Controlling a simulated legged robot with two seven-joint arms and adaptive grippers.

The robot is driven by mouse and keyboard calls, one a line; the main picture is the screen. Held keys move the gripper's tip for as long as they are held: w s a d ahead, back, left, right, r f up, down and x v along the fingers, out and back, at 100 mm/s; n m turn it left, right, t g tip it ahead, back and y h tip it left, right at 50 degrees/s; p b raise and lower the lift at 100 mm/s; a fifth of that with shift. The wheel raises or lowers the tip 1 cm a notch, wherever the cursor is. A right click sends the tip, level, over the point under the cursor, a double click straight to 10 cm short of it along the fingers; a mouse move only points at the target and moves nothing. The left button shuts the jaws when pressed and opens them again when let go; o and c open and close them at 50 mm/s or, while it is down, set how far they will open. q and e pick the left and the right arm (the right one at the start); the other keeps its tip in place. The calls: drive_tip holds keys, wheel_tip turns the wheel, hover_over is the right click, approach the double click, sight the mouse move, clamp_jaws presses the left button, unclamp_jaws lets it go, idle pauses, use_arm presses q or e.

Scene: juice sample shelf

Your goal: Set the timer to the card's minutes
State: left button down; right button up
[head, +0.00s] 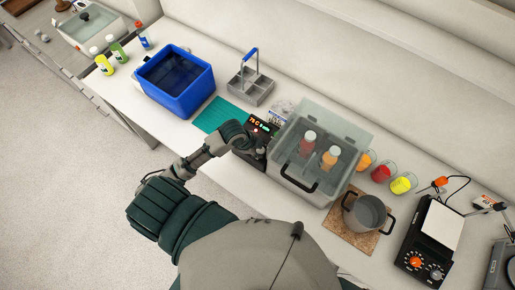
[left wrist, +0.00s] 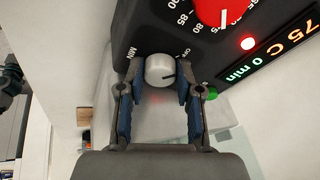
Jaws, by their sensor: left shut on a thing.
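The timer is a grey knob (left wrist: 160,70) marked MIN on a dark control box (left wrist: 140,22). The box also shows in the head view (head: 262,128), at the left end of a clear water bath (head: 290,183). A lit display (left wrist: 270,50) reads 75 C and 0 min. My left gripper (left wrist: 160,88) is shut on the grey knob, one finger on each side. In the head view my left gripper (head: 247,143) is at the box front and hides part of it. A small white printed piece (head: 280,112) lies behind the box; its writing is too small to read. My right gripper is not in view.
A red knob (left wrist: 215,10), a red light (left wrist: 248,43) and a green button (left wrist: 212,93) are close to the grey knob. Two bottles stand in the bath, one red (head: 307,144). A pot (head: 365,214) stands right of it, a blue tub (head: 178,82) left.

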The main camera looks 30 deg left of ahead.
use_arm(q)
drive_tip(key=m, duration=0.3)
drive_tip(key=m+g, duration=0.1)
drive_tip(key=m, duration=0.2)
drive_tip(key=shift+w+d+r, duration=0.1)
drive_tip(key=shift+w, duration=0.1)
drive_tip(key=shift+s+d+m+g, duration=0.15)
drive_tip(key=shift+m+g, duration=0.55)
drive_tip(key=shift+m, duration=1.3)
drive_tip(key=c, duration=0.8)
unclamp_jaws()
drive_tip(key=shift+o, duration=0.2)
drive_tip(key=shift+d, duration=0.2)
